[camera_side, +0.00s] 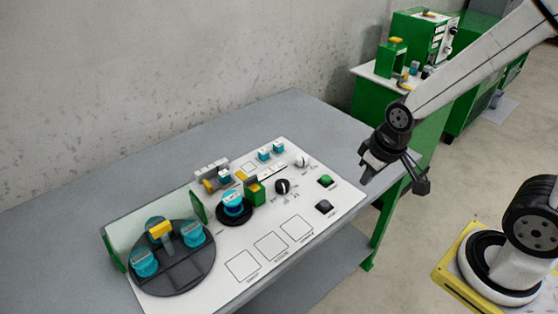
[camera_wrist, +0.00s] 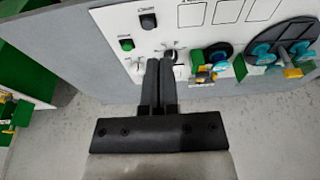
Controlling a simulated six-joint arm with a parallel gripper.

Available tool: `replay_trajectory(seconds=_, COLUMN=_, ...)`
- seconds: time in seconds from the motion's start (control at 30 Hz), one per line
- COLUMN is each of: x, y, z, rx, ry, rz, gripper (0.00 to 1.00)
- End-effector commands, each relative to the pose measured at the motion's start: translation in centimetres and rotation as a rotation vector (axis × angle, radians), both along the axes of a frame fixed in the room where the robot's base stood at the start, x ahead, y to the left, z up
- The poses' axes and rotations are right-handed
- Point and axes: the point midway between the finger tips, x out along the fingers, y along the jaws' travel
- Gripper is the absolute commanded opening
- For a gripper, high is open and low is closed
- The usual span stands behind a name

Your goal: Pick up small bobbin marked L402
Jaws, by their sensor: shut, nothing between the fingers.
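Two small teal pieces, which may be the small bobbins, stand at the back of the white panel: one teal piece (camera_side: 264,155) and, to its right, another teal piece (camera_side: 278,146). Larger teal bobbins sit on the dark round plate, including a front-left bobbin (camera_side: 144,262) and a right bobbin (camera_side: 191,234). Another teal bobbin (camera_side: 233,203) sits on a small black disc. I cannot read L402 on any of them. My gripper (camera_side: 367,176) is shut and empty, above the table's right end and apart from all bobbins. In the wrist view its fingers (camera_wrist: 159,72) lie together.
The grey table (camera_side: 150,170) is bare behind the panel.

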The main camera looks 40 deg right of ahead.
Motion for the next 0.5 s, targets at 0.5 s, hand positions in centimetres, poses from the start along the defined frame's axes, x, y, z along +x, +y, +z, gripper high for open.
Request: replay_trajectory(seconds=0.5, x=0.09, y=0.04, z=0.01, rx=0.001, ry=-0.002, rz=-0.002, gripper=0.03)
